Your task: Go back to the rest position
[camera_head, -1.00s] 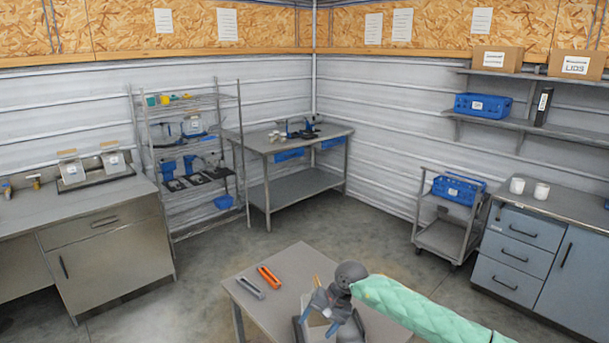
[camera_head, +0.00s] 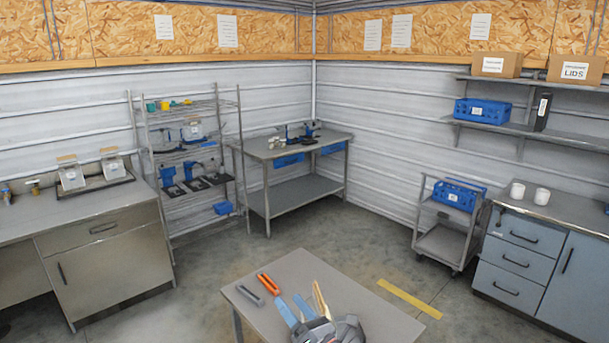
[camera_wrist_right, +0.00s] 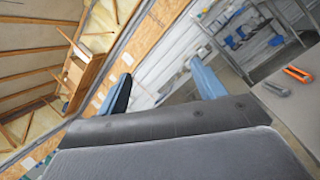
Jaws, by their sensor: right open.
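My right gripper (camera_head: 291,304) is at the bottom of the head view, low in the picture over the near part of a small grey table (camera_head: 300,264). In the right wrist view the fingers (camera_wrist_right: 160,86) also stand apart and empty. The gripper and wrist hide part of the near tabletop. My left gripper is in neither view.
An orange tool (camera_head: 268,283) and a grey tool (camera_head: 249,294) lie on the small table, left of my gripper. A tan stick-like thing (camera_head: 320,298) shows beside the fingers. A workbench (camera_head: 270,154), wire shelf (camera_head: 208,140) and cart (camera_head: 440,243) stand farther back. Floor between is clear.

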